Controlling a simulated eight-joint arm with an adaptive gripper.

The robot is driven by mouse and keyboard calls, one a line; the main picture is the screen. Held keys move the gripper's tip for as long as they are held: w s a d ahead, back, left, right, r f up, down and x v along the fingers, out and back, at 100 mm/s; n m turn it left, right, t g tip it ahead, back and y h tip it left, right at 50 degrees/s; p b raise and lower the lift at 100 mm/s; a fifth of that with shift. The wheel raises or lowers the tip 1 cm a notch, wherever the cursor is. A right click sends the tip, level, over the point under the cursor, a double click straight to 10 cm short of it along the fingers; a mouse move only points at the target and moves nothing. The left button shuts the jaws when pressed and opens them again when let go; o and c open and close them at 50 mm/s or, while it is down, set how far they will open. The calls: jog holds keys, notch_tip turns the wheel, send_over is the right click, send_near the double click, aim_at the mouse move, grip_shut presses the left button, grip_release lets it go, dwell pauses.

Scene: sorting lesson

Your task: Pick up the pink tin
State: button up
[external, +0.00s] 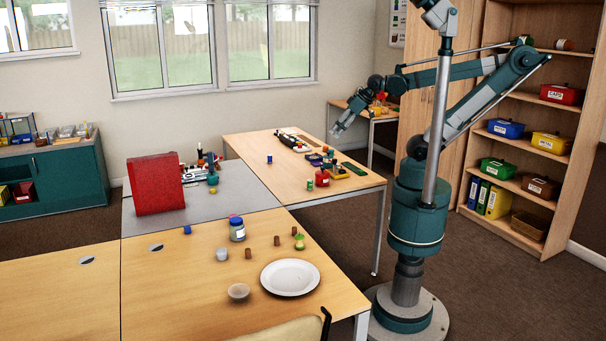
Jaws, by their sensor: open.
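A red tin-like container (322,179) stands on the far wooden table among small items. My gripper (337,131) is open and small in view. It hangs in the air above the right side of the far table, apart from the things on it.
On the front table are a white plate (290,277), a small bowl (239,291), a whitish cup (221,254), brown cylinders (277,240) and a blue block (187,229). A large red box-like thing (156,184) stands on the grey table. The front table's left part is clear.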

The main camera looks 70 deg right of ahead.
jog(key=shift+w, duration=0.1)
jog(key=w+a+f+m+g, duration=0.15)
jog(key=w+a+m, duration=0.25)
jog(key=w+a, duration=0.7)
jog(key=w+a+f+m+g, duration=0.15)
jog(key=w+a+m, duration=0.45)
jog(key=w, duration=0.8)
jog(key=w+a+f+m+g, duration=0.1)
jog(key=w+a+f, duration=0.3)
jog(key=a+f, duration=0.4)
jog(key=w+a+f+m+g+b, duration=0.1)
jog(key=w+a+f+m, duration=0.2)
jog(key=w+a+f, duration=0.2)
jog(key=w+a+f+m+g, duration=0.2)
jog(key=w+a+f, duration=0.2)
jog(key=a+f, duration=0.7)
jog(key=shift+w+a+b, duration=0.15)
jog(key=shift+a+b, duration=0.15)
jog(key=shift+a, duration=0.05)
jog(key=shift+a+f, duration=0.2)
